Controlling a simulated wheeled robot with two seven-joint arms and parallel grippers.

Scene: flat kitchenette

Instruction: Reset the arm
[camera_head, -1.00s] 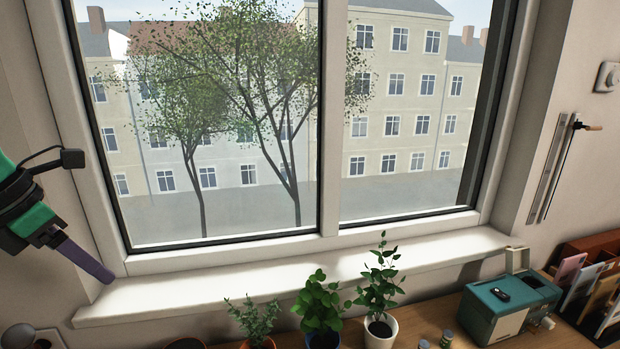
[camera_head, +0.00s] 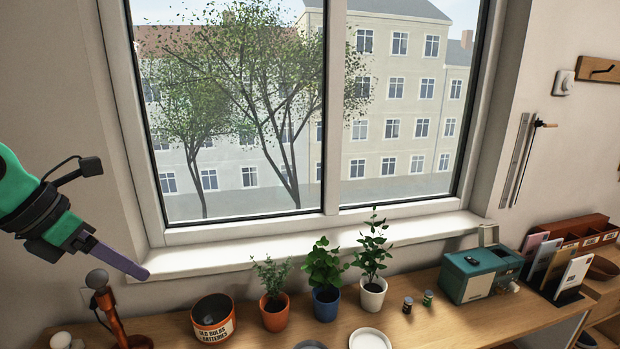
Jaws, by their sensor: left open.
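My left arm, green and black, comes in from the left edge in the head view. Its left gripper (camera_head: 120,260) hangs in the air in front of the wall and the left end of the window sill. One long purple-grey finger shows, pointing down and to the right. The other finger is hidden behind it or merged with it. I see nothing held. My right gripper is not in the view.
A wooden counter (camera_head: 180,325) holds an orange-black tin (camera_head: 213,318), potted plants such as the white-potted one (camera_head: 372,292), small jars, a white plate (camera_head: 369,339), a teal box (camera_head: 480,274) and a letter rack (camera_head: 570,280). An orange lamp-like stand (camera_head: 108,305) is below my gripper.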

